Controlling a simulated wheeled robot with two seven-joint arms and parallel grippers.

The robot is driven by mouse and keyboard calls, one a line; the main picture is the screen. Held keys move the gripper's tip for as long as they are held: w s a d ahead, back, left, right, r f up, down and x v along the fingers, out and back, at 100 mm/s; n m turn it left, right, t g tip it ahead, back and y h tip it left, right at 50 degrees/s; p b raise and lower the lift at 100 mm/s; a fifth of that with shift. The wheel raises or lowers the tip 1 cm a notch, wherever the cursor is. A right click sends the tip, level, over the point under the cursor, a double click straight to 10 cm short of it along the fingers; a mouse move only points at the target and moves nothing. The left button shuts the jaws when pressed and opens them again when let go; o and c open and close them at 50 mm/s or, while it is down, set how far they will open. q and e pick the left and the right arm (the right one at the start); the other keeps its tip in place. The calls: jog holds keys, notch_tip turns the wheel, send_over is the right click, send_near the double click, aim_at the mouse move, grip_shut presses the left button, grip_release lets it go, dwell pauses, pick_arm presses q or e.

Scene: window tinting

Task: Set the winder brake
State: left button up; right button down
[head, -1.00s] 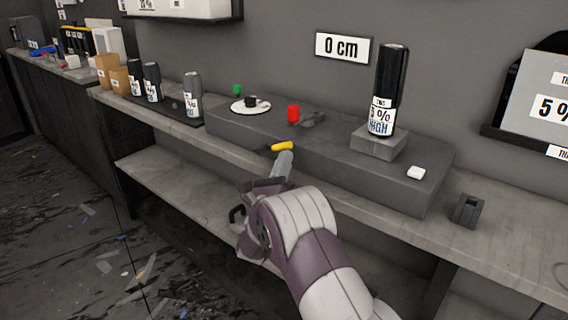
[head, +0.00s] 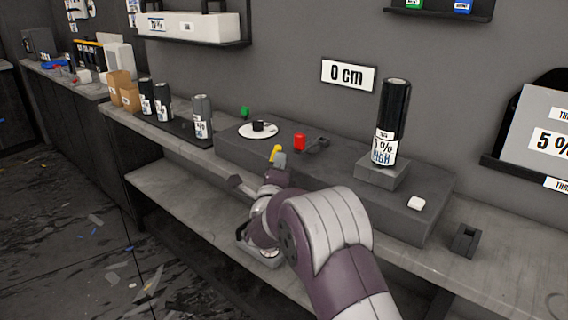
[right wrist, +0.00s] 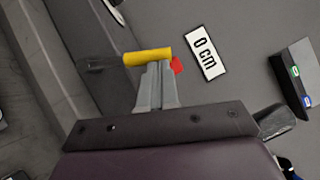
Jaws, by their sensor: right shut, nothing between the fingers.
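The winder is a long dark grey block (head: 330,178) on the bench, with a black film roll (head: 392,118) upright on its small pedestal. A yellow lever handle (head: 275,153) is at the block's front edge and stands tilted upward. My right gripper (head: 280,161) is shut and empty, with its fingertips right against or just beside the yellow handle. In the right wrist view the yellow handle (right wrist: 147,57) lies across the tips of the shut fingers (right wrist: 158,70); I cannot tell whether they touch. My left gripper is not in view.
A red knob (head: 299,141), a green knob (head: 245,112) and a white disc (head: 271,134) with a black hub are on the block. A small white piece (head: 416,203) lies at its right end. Dark canisters (head: 202,116) stand left. A "0 cm" sign (head: 348,75) hangs behind.

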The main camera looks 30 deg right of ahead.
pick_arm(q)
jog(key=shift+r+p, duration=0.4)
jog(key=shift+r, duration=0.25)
pick_arm(e)
jog(key=shift+w+a+r+n+g+y, duration=0.15)
jog(key=shift+w+a+r+n+y, duration=0.1)
jog(key=shift+w+r+n, duration=0.3)
jog(key=shift+w+a+r+n+g+y, duration=0.15)
jog(key=shift+w+a+r+n, duration=0.15)
jog(key=shift+w, duration=0.3)
jog(key=shift+d, duration=0.1)
